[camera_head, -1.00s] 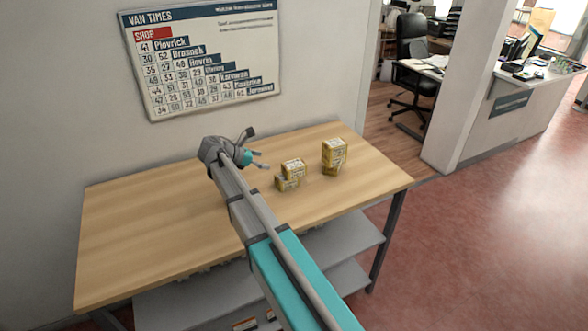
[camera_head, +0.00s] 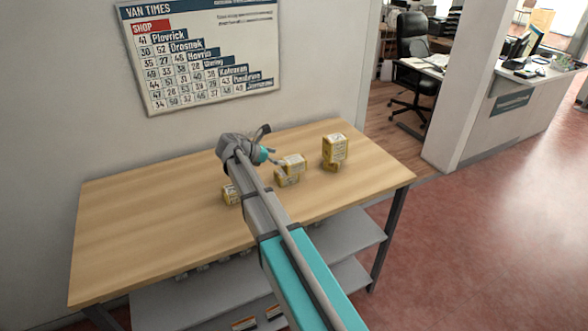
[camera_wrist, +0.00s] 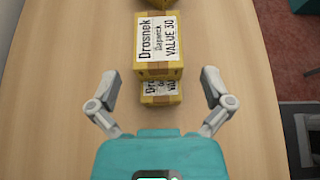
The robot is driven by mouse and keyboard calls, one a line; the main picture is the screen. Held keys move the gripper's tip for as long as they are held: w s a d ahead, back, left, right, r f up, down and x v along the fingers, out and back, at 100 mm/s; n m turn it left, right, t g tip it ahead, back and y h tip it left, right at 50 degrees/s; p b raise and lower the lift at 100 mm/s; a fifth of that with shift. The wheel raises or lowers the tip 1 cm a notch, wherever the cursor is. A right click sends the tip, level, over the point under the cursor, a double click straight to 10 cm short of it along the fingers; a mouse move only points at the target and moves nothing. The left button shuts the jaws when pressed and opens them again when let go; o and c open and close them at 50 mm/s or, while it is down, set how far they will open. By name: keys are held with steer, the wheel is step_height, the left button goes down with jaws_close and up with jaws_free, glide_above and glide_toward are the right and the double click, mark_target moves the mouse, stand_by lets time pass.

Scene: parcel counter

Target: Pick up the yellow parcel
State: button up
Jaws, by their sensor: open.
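Several yellow parcels stand on the wooden table. In the middle of the head view, an upper parcel (camera_head: 293,162) rests on a lower parcel (camera_head: 287,179). To the right, another upper parcel (camera_head: 335,147) rests on a lower one (camera_head: 331,166). A further parcel (camera_head: 230,195) is partly hidden by my arm. My gripper (camera_head: 280,165) is open beside the middle stack. In the wrist view, my gripper's (camera_wrist: 159,76) fingers lie either side of the stack in the picture, empty. The upper parcel's label (camera_wrist: 165,38) reads "Drosnek"; the lower parcel (camera_wrist: 160,91) shows below it.
The table (camera_head: 130,230) is bare on the left. A shelf (camera_head: 190,300) runs beneath it. A Van Times board (camera_head: 205,60) hangs on the wall behind. In the wrist view, another parcel (camera_wrist: 158,3) shows at the top edge.

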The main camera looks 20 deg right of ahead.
mark_target(293, 159)
steer(key=shift+b+x, duration=0.3)
steer(key=shift+x, duration=0.8)
steer(key=shift+d, duration=0.1)
steer(key=shift+f+b+x, duration=0.25)
steer(key=shift+b+x, duration=0.95)
steer(key=shift+x, duration=0.8)
steer(key=shift+w+d+f, duration=0.15)
steer(key=shift+d, duration=0.25)
steer(key=c, duration=1)
steer(key=shift+r, duration=0.2)
steer(key=shift+c, duration=0.2)
